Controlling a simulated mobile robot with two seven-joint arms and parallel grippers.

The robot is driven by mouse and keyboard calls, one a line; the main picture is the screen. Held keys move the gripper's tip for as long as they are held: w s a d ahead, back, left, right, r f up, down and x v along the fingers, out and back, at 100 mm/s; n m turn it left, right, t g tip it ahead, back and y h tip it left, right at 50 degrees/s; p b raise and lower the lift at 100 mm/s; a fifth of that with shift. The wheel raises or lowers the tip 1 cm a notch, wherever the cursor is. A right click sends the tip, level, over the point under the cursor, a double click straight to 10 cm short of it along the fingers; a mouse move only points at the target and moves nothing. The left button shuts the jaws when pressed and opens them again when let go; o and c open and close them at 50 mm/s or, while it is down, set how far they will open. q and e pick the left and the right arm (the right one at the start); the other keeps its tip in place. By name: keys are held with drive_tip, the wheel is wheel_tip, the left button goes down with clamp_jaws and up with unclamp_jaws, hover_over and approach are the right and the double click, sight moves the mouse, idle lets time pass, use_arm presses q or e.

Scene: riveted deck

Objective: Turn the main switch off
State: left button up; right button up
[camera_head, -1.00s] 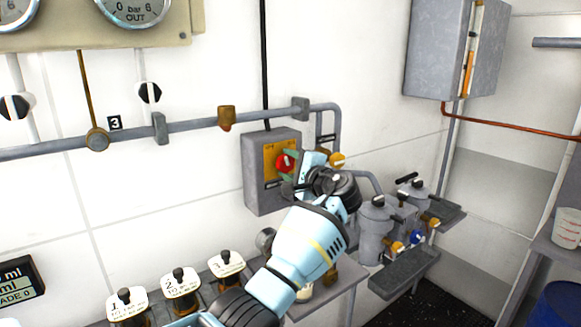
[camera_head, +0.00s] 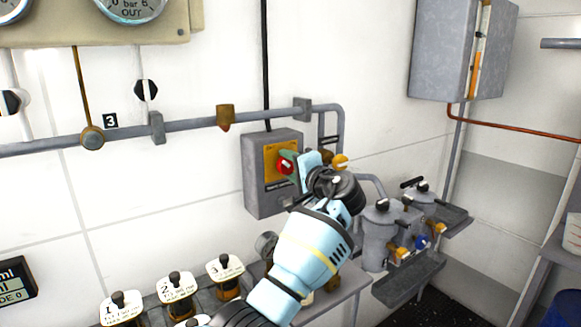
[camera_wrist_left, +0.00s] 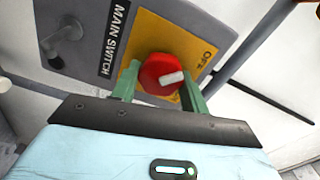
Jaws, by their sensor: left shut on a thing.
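The main switch is a red round knob (camera_head: 285,167) on a yellow plate (camera_head: 271,150) on the front of a grey wall box (camera_head: 265,198). In the left wrist view the red knob (camera_wrist_left: 160,74) sits between the two green fingers of my left gripper (camera_wrist_left: 158,92), which is shut on it. The knob's white mark (camera_wrist_left: 172,77) points to the right of that picture, roughly toward the "OFF" lettering (camera_wrist_left: 209,56). A "MAIN SWITCH" label (camera_wrist_left: 116,38) shows beside the plate. In the head view my left gripper (camera_head: 292,161) reaches the knob from the right. My right gripper is not in view.
A grey pipe (camera_head: 190,125) runs along the wall by the box. Grey filter canisters (camera_head: 380,230) with small valves stand right of my left arm. Several numbered black-knobbed valves (camera_head: 174,284) stand below. A grey cabinet (camera_head: 440,50) hangs at upper right.

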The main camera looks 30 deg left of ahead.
use_arm(q)
drive_tip(key=o, duration=1)
drive_tip(key=shift+d, duration=0.1)
drive_tip(key=v, duration=0.7)
drive_tip(key=shift+s+d+b, duration=0.15)
drive_tip(key=shift+d+b, duration=0.15)
drive_tip(key=shift+d, duration=0.05)
drive_tip(key=shift+f, duration=0.1)
